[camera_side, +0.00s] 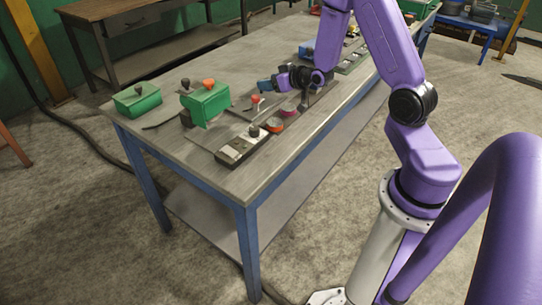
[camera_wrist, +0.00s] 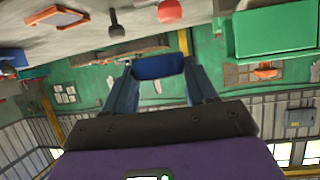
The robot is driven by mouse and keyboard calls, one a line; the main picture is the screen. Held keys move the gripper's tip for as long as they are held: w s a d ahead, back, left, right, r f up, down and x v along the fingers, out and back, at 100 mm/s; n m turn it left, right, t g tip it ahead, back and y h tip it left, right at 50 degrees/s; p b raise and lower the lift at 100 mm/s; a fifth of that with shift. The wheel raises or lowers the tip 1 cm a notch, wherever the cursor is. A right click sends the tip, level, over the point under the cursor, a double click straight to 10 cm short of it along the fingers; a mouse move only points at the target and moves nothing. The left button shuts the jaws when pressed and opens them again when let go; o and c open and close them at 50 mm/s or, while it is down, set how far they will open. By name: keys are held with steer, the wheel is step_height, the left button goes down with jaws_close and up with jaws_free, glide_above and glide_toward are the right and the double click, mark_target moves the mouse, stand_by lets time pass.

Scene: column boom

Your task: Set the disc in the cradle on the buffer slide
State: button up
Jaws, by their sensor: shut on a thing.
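My gripper (camera_side: 272,84) is above the middle of the bench in the side view, roughly level and pointing left. In the wrist view its two fingers (camera_wrist: 157,57) are shut on a dark blue piece (camera_wrist: 158,68), seen edge-on, which appears to be the disc. In the side view the blue piece (camera_side: 263,86) is small at the fingertips. It is held apart from the bench top. A low dark slide-like unit (camera_side: 240,150) with a pale top and black knob lies at the bench's near edge. I cannot tell which part is the cradle.
A red-knobbed lever (camera_side: 256,100) stands just below my gripper. An orange-red round piece (camera_side: 275,125) and a magenta one (camera_side: 290,112) lie nearby. Green boxes (camera_side: 138,99) (camera_side: 206,104) stand left. The bench's far back-left surface (camera_side: 205,65) is clear.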

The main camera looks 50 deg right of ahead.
steer(key=s+a+n+y, duration=0.1)
steer(key=s+a, duration=0.1)
steer(key=a, duration=0.7)
steer(key=s+a, duration=0.3)
steer(key=a, duration=0.6)
steer(key=shift+m+h, duration=0.4)
steer(key=w+d, duration=0.1)
steer(key=d, duration=0.4)
steer(key=w+d, duration=0.2)
steer(key=d, duration=0.3)
steer(key=w+d, duration=0.2)
steer(key=d, duration=0.4)
steer(key=shift+r, duration=0.1)
steer(key=s+d, duration=0.2)
steer(key=d, duration=0.6)
steer(key=s+d+f+m+h, duration=0.1)
steer(key=s+d, duration=0.2)
steer(key=d, duration=0.5)
steer(key=shift+s+d, duration=0.25)
steer(key=shift+d, duration=0.05)
steer(key=shift+f, duration=0.15)
steer(key=shift+f, duration=4.75)
